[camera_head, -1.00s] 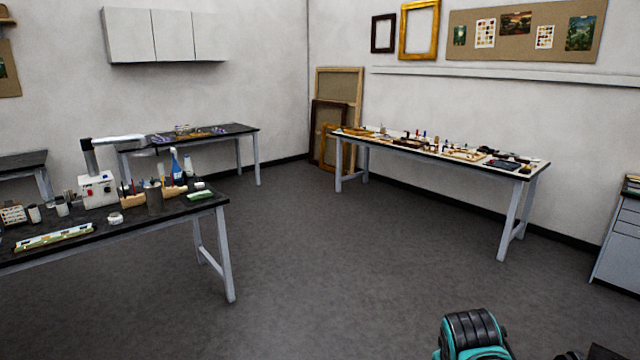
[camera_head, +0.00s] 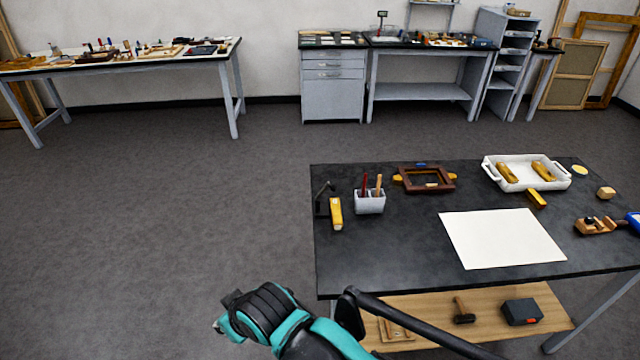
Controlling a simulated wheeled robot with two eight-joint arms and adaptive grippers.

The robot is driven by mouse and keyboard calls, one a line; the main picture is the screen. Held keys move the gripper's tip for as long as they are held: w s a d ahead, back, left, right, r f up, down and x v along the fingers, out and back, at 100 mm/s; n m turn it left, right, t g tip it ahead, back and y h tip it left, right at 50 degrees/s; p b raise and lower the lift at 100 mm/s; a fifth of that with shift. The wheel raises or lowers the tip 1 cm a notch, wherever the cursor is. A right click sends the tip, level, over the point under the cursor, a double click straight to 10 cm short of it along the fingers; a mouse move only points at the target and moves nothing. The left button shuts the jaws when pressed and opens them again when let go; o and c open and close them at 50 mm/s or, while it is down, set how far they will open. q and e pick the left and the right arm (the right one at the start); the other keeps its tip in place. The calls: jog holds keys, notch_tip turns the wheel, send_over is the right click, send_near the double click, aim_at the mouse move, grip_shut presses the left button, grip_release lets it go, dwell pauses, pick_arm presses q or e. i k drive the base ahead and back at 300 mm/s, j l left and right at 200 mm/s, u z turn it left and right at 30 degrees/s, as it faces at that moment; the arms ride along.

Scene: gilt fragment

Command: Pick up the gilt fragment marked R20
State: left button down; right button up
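Two golden-yellow pieces lie in a white tray (camera_head: 527,186) with handles at the back right of the near dark table; the left piece (camera_head: 507,172) and the right piece (camera_head: 543,171) lie apart. A smaller golden piece (camera_head: 537,199) lies on the table just in front of the tray. These may be gilt fragments, but no R20 mark is readable on any of them. A teal and black part of my arm shows at the bottom centre, left of the table's front edge.
The near table (camera_head: 400,262) holds a white sheet (camera_head: 501,238), a brown frame (camera_head: 425,179), a tool cup (camera_head: 370,201), a yellow-handled tool (camera_head: 336,213) and a wooden clamp (camera_head: 596,226). A lower shelf (camera_head: 440,308) holds tools. Open floor (camera_head: 170,210) lies left. Benches and cabinets line the wall.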

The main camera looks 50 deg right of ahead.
aim_at(335, 209)
jog(key=z, duration=1.75)
jog(key=i+l+z, duration=0.8)
jog(key=i, duration=0.15)
